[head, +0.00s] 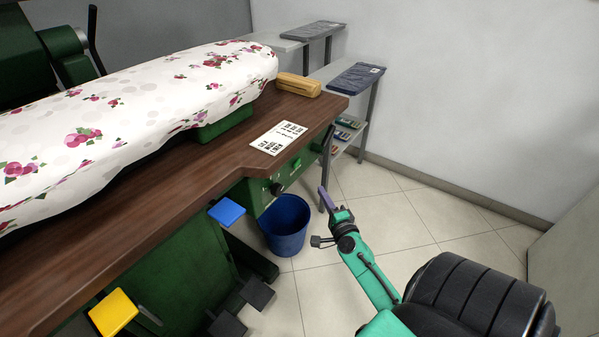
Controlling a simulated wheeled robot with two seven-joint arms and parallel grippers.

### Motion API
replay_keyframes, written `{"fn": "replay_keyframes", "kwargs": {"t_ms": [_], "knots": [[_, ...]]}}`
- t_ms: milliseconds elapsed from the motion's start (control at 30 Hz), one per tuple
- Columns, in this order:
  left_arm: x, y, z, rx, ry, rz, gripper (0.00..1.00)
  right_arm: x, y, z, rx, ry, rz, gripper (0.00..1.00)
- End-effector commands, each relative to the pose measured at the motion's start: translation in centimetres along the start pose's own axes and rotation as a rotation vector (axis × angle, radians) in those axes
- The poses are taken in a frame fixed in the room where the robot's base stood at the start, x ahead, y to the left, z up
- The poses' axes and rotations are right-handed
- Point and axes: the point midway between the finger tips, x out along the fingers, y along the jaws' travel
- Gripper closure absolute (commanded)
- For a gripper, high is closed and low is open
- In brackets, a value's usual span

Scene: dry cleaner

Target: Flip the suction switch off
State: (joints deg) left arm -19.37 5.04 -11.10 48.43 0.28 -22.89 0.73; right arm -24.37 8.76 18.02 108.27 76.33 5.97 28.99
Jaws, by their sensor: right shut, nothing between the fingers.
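The green control panel (258,192) sits under the right end of the brown ironing table. It carries a round black knob (277,188) and a small green part (296,163) to its right. Which of these is the suction switch, and its position, cannot be told at this size. My right gripper (323,192) is in front of the panel, to the right of the knob and apart from it. Its narrow purple fingers are shut and empty, pointing up and slightly left. My left gripper is not in view.
A blue bucket (285,226) stands on the floor below the panel. A blue pad (227,211) and a yellow pad (113,312) stick out from the table's front. A printed card (279,138) and a wooden block (298,85) lie on the tabletop (170,195). Tiled floor (410,215) is clear at right.

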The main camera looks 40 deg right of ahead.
Motion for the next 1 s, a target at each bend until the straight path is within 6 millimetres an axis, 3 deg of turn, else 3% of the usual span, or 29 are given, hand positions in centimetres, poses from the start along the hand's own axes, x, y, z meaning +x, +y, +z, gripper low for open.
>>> {"fn": "replay_keyframes", "kwargs": {"t_ms": [200,400,500,700,1000], "knots": [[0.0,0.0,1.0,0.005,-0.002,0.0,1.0,4.6,-0.3,0.0,-0.001,0.0,-0.004,1.0],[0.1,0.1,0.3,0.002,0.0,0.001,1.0,9.0,-0.1,0.0,-0.001,0.0,-0.003,1.0],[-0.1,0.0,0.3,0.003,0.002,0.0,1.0,10.3,-0.2,1.4,0.001,-0.001,-0.001,1.0],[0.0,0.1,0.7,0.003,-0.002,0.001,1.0,11.6,0.0,2.8,-0.002,0.0,0.0,1.0],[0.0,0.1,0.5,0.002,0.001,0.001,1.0,11.6,0.0,2.9,-0.002,0.0,0.001,1.0]]}}
